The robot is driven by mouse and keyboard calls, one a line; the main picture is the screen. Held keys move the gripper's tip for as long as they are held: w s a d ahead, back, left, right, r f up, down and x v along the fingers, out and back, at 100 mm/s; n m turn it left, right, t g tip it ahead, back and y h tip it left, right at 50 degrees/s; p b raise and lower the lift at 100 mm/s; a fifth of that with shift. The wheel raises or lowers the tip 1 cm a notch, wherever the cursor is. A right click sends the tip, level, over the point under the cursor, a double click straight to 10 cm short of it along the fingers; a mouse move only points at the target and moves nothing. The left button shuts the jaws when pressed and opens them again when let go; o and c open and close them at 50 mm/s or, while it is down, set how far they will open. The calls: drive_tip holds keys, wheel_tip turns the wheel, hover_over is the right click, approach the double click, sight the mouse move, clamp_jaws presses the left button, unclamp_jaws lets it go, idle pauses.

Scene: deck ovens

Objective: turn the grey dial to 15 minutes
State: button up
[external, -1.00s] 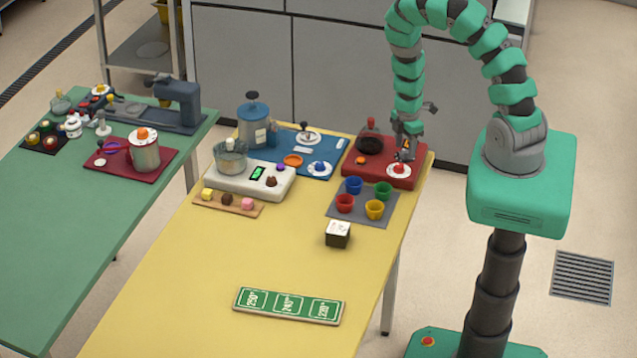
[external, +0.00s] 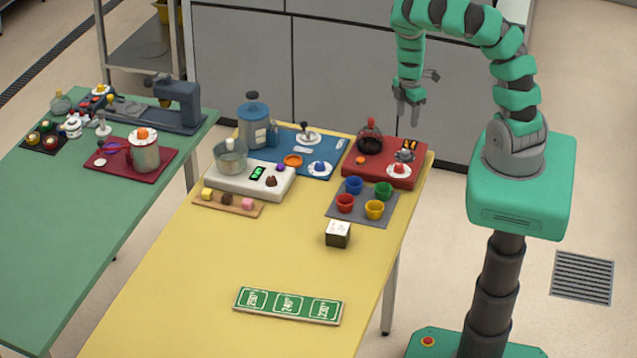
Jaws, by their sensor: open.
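The grey dial (external: 404,156) sits on the red base (external: 375,181) at the far right corner of the yellow table. It stands just behind a white disc with a red knob (external: 399,169). The dial's setting is too small to read. My gripper (external: 411,116) is open and empty, pointing down above the dial and apart from it. A small dark panel with orange marks (external: 410,145) shows behind the dial; its marks cannot be read clearly.
A dark round flask (external: 369,139) stands on the red base left of the dial. Several coloured cups stand on a grey mat (external: 361,218) in front. A blue board (external: 318,143) with knobs lies to the left. The yellow table's front is mostly clear around a green sign (external: 288,305).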

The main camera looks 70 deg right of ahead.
drive_tip(key=shift+r, duration=0.55)
